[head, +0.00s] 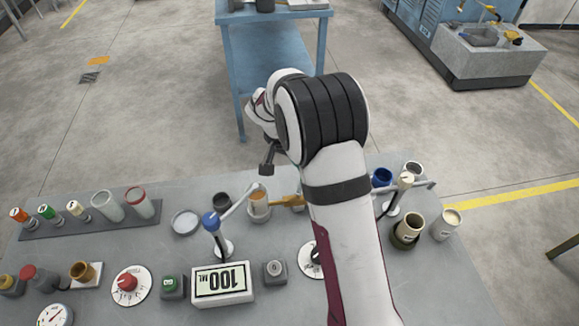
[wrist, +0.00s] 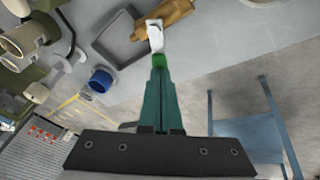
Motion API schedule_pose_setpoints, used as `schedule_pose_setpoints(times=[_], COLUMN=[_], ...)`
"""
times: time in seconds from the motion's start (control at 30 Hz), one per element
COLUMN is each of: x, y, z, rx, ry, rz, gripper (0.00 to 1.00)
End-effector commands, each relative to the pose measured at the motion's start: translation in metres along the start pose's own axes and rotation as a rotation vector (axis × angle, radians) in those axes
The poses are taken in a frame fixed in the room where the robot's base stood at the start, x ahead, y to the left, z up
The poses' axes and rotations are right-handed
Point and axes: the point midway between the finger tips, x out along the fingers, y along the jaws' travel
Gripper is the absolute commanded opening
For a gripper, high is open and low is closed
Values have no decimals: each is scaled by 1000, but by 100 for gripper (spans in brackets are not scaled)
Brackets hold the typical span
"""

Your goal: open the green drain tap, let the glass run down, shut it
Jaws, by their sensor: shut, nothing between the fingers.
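A brass tap body (wrist: 176,10) lies at the top of the wrist view, with a white lever (wrist: 155,36) ending in a green tip (wrist: 158,60). My gripper (wrist: 158,72) is shut and empty, its teal fingers pointing at the green tip. I cannot tell whether they touch it. In the head view part of the brass fitting (head: 290,201) shows left of my arm; the green tip is hidden there, and my fingertips are not clearly visible. A pale cup with amber contents (head: 258,196) stands beside the brass; I cannot tell whether it is the glass.
A grey square tray (wrist: 103,47) and a blue cup (wrist: 101,80) show in the wrist view. A blue-topped post (head: 211,222), a display reading 100 ML (head: 222,297) and a red knob dial (head: 128,283) stand on the grey bench (head: 420,285). Jars stand right of my arm.

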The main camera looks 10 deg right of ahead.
Motion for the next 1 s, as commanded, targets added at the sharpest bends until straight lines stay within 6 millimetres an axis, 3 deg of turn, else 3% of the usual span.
schedule_pose_setpoints(times=[1.0], x=[8], y=[32], z=[1], rx=[676], ry=[-146], rz=[225], gripper=[0])
